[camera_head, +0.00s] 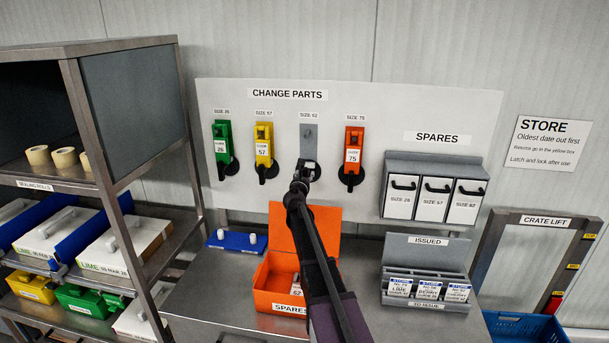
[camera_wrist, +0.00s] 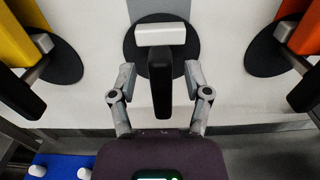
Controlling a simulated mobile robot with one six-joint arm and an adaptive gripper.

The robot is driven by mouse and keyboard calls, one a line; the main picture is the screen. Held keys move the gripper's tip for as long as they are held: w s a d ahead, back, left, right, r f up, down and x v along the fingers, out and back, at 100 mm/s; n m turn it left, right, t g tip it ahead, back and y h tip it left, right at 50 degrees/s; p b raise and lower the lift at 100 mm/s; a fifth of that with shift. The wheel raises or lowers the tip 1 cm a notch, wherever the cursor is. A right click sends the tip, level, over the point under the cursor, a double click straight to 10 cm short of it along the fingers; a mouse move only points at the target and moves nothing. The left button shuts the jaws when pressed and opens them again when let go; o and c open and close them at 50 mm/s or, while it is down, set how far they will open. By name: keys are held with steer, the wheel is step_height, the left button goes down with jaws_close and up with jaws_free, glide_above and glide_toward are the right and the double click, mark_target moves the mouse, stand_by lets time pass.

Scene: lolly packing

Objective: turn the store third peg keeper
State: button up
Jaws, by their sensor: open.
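The third peg, under the SIZE 62 label, has a grey backing plate (camera_head: 308,135) with no guide hanging on it. In the wrist view its round black base disc (camera_wrist: 134,42) carries a pale crossbar (camera_wrist: 160,34). A black keeper (camera_wrist: 160,88) hangs straight down in front of it. My gripper (camera_wrist: 161,78) is open, one finger on each side of the keeper, with visible gaps on both sides. In the head view my gripper (camera_head: 304,170) is at the third peg and hides most of it.
A yellow guide (camera_head: 263,140) hangs left and an orange guide (camera_head: 354,146) right of the third peg. A green guide (camera_head: 222,138) hangs farther left. An open orange box (camera_head: 272,296) stands below on the bench, beneath my arm. The spares rack (camera_head: 433,165) is at right.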

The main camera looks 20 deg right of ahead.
steer(key=shift+w+d, duration=0.3)
steer(key=shift+w, duration=0.15)
steer(key=shift+c, duration=0.2)
jaws_close()
